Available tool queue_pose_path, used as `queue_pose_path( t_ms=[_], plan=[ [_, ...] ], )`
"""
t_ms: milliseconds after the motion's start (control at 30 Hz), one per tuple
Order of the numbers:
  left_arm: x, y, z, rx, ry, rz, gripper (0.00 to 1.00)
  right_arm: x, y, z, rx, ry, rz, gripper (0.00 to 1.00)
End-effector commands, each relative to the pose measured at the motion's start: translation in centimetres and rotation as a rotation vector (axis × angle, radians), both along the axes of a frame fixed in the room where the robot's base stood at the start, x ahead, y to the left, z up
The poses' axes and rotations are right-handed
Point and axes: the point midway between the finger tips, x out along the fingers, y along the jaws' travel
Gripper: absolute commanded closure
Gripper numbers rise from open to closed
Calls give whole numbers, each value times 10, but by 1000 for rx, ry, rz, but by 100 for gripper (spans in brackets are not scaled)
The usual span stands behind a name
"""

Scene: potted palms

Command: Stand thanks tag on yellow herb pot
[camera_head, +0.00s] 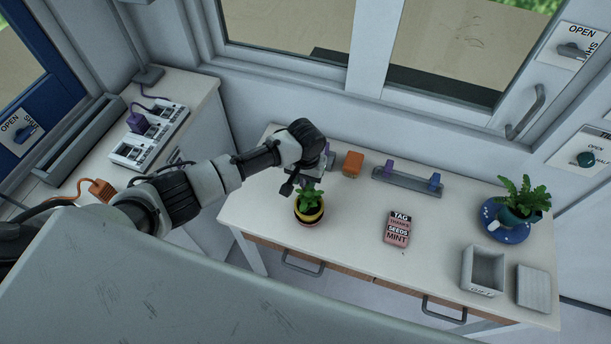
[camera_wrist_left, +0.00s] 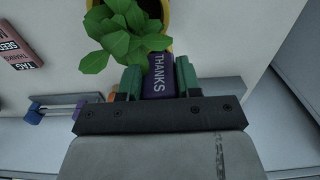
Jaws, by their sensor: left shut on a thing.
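My left gripper (camera_wrist_left: 158,82) is shut on the purple thanks tag (camera_wrist_left: 160,72), which shows white THANKS lettering between the green fingers in the left wrist view. In the head view the left gripper (camera_head: 298,184) is just above and behind the yellow herb pot (camera_head: 310,215), which holds a leafy green herb. In the wrist view the tag's far end is close to the yellow pot's rim (camera_wrist_left: 168,12), beside the leaves. I cannot tell whether it touches the pot. My right gripper is not in view.
The white table carries an orange block (camera_head: 353,163), a grey rack (camera_head: 408,180) with purple and blue ends, a pink-and-black lettered card (camera_head: 397,229), a fern on a blue saucer (camera_head: 490,222), an open grey box (camera_head: 468,268) and a grey slab (camera_head: 533,288). Windows stand behind.

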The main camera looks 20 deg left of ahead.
Motion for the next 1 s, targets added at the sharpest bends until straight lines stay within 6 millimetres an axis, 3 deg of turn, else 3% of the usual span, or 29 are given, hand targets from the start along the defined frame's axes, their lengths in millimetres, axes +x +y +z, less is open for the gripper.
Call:
queue_pose_path(
  t_ms=[400,433,600,800,967,1000],
  plan=[
    [0,0,-6,-1,0,-1,82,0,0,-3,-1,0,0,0],
    [0,0,-6,-1,0,-1,62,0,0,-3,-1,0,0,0],
    [0,0,-6,-1,0,-1,37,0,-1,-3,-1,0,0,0],
    [0,0,-6,-1,0,0,35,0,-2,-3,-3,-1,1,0],
    [0,0,-6,0,0,-1,11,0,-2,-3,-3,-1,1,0],
    [0,0,-6,0,0,-1,11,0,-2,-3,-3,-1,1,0]
  ],
)
